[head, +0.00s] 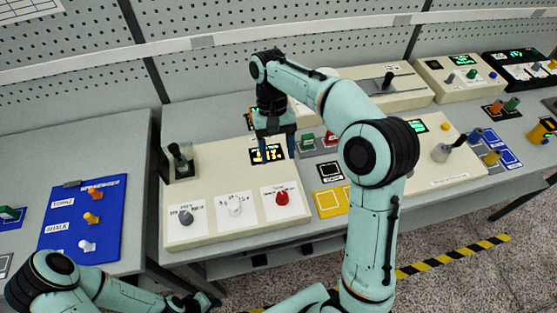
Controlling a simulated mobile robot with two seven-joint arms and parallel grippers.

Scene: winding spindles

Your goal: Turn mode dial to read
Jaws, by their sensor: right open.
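A cream console (240,207) on the bench carries three dials on white label plates: a grey dial (186,217), a white dial (235,208) and a red dial (282,198). The small lettering is too blurred to tell which is the mode dial or what each one points at. My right gripper (276,157) points down, open and empty, over the back of the console by its lit display (267,154), behind the red dial and apart from it. My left gripper (203,302) is low at the bottom edge, in front of the bench; its fingers are unclear.
A dark-handled device (180,160) stands at the console's back left corner. A blue board (84,220) with colored knobs lies on the left table. My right arm hides part of the bench.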

